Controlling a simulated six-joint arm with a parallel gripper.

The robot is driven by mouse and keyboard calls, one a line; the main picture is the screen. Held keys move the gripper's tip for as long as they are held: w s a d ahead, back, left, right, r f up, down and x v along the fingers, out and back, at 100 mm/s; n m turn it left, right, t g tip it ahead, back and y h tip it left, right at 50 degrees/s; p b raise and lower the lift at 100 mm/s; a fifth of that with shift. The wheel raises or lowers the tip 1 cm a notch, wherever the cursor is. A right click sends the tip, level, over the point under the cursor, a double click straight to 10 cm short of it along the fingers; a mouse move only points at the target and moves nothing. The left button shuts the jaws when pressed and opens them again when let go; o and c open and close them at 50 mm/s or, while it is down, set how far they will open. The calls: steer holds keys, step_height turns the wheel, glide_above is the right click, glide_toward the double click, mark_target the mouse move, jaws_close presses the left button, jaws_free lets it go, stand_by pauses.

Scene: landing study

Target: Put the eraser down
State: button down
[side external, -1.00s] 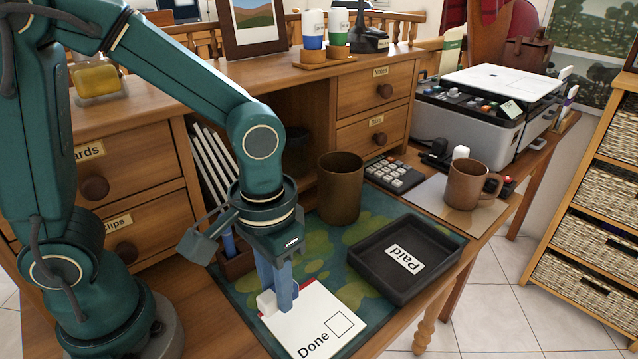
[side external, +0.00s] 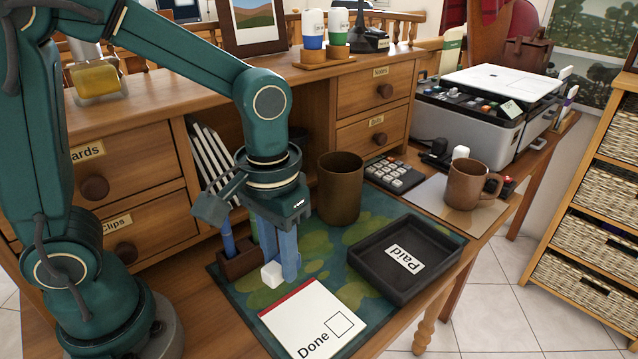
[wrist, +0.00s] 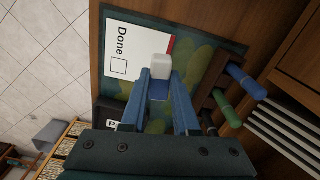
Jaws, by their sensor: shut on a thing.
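The white eraser (side external: 271,275) is held between the blue fingers of my gripper (side external: 282,276). In the wrist view the eraser (wrist: 162,68) shows at the fingertips of my gripper (wrist: 161,88). It is above the green patterned desk mat (side external: 376,220), near the back edge of the white "Done" card (side external: 312,312). How high it is above the mat I cannot tell. The card also shows in the wrist view (wrist: 139,46), to the left of the eraser. The fingers hide part of the eraser.
A marker holder (side external: 240,262) with blue and green markers stands close behind my gripper. A black "Paid" tray (side external: 437,275) is to the right. A brown cup (side external: 340,188) stands at the mat's back. A mug (side external: 466,186) is further right.

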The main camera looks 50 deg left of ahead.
steer(key=w+a+r+m, duration=0.2)
steer(key=w+a+r, duration=0.2)
steer(key=a+r, duration=0.4)
steer(key=m, duration=1.9)
glide_above(369, 250)
steer(key=s+d, duration=0.2)
steer(key=s, duration=0.1)
steer(key=shift+f, duration=2.95)
step_height(369, 250, down, 10)
steer(key=shift+w, duration=0.1)
steer(key=c, duration=0.7)
jaws_free()
steer(key=shift+r, duration=0.1)
steer(key=shift+o, duration=0.2)
